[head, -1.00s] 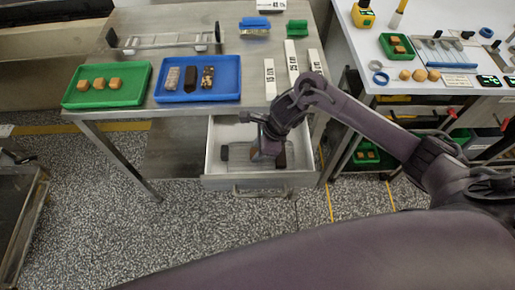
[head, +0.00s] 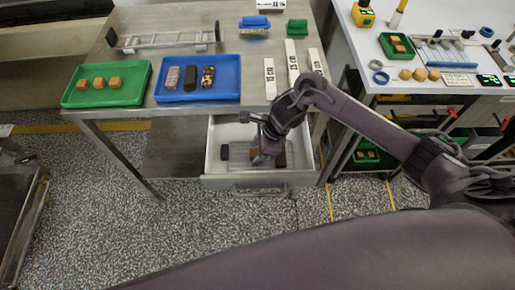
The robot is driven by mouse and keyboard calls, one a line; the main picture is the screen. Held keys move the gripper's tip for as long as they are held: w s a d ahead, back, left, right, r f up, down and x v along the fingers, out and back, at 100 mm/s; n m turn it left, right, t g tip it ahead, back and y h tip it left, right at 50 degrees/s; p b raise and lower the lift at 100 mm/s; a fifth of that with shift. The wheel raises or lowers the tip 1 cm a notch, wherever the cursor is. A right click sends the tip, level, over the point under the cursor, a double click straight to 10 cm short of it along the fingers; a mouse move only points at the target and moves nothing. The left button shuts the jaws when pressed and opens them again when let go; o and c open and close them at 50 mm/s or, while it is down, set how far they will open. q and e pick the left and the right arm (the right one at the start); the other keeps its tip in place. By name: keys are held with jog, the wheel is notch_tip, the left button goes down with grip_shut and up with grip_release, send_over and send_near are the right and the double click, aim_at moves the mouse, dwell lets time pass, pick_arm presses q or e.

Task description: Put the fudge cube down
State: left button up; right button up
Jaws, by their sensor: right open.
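My right gripper (head: 262,150) points down into the open drawer (head: 218,167) under the steel table. Its jaws are open. A small brown cube (head: 258,160), which looks like the fudge cube, shows at the fingertips, low in the drawer. Whether it touches a finger is too small to tell. A dark piece (head: 225,152) lies at the left of the drawer and another dark piece (head: 281,158) just right of the gripper. The gripper and wrist hide part of the drawer floor. My left gripper is out of view.
On the table are a green tray (head: 66,101) with three fudge cubes, a blue tray (head: 232,96) with three bars, and several white labelled strips (head: 270,78). The drawer's front wall (head: 240,182) stands close before the gripper. A white table (head: 375,20) stands at right.

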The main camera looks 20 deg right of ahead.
jog(key=v, duration=1.2)
jog(key=shift+b, duration=0.45)
